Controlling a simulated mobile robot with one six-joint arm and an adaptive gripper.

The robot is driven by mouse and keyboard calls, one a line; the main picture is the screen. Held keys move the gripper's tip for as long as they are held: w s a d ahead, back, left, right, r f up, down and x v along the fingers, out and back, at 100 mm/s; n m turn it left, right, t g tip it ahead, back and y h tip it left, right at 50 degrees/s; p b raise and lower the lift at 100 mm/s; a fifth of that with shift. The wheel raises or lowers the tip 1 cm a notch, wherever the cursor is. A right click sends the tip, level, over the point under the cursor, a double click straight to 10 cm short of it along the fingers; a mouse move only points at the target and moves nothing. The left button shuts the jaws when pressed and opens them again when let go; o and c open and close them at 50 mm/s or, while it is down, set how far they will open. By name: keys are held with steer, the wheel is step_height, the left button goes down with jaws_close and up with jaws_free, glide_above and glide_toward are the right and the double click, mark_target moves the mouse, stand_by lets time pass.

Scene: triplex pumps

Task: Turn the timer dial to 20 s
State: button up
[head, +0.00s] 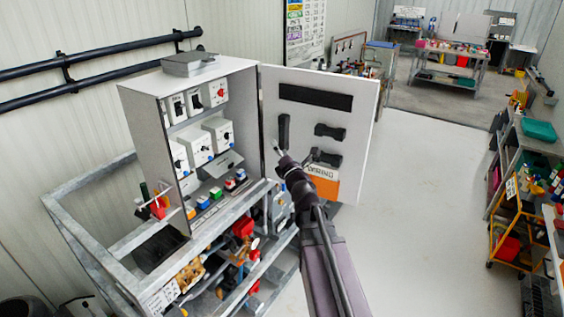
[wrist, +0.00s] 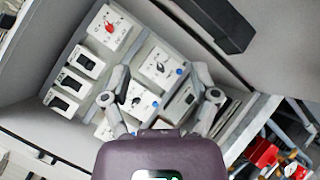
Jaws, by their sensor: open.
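White boxes with black dials and blue buttons form a row in the open control cabinet (head: 144,128). In the head view they are a right box (head: 218,134), a middle box (head: 199,147) and a left box (head: 179,158). The wrist view shows two of them clearly, an upper one (wrist: 159,66) and a lower one (wrist: 139,99). Which is the timer, and its scale marks, are too small to read. My gripper (wrist: 160,74) is open and empty, its fingers spread to either side of these boxes in the picture. In the head view my gripper (head: 279,150) is in front of the cabinet's open door.
A red-knob box (wrist: 110,27) and black switches (wrist: 67,82) sit above the dial row. The open door (head: 357,110) stands right of the opening. The grey frame (head: 90,235) surrounds the cabinet's base. Open floor (head: 430,200) lies to the right.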

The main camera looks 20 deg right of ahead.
steer(key=shift+d+f+m+g+h+b, duration=0.15)
steer(key=shift+f+m+g+h, duration=0.1)
steer(key=shift+f+m+h, duration=0.25)
steer(key=shift+d+f+m+g+h+b, duration=0.2)
steer(key=shift+f+m+h, duration=0.1)
steer(key=shift+f+m, duration=0.45)
steer(key=shift+d+f+m+g+h+b, duration=0.15)
steer(key=shift+f+m+g+h, duration=0.2)
steer(key=shift+m, duration=0.4)
steer(key=shift+c, duration=0.8)
steer(key=shift+w+r, duration=0.1)
steer(key=shift+c, duration=1.1)
steer(key=n+t+y+p, duration=0.1)
steer(key=n+y+p, duration=0.6)
steer(key=n+y, duration=0.4)
glide_toward(223, 94)
steer(key=d+v, duration=0.1)
steer(key=v, duration=0.4)
steer(key=shift+w+a+r+n, duration=0.15)
steer(key=shift+a+n, duration=0.3)
steer(key=shift+n, duration=0.65)
steer(key=shift+w, duration=0.1)
steer(key=p+x, duration=0.5)
steer(key=x, duration=0.8)
steer(key=shift+w+a, duration=0.25)
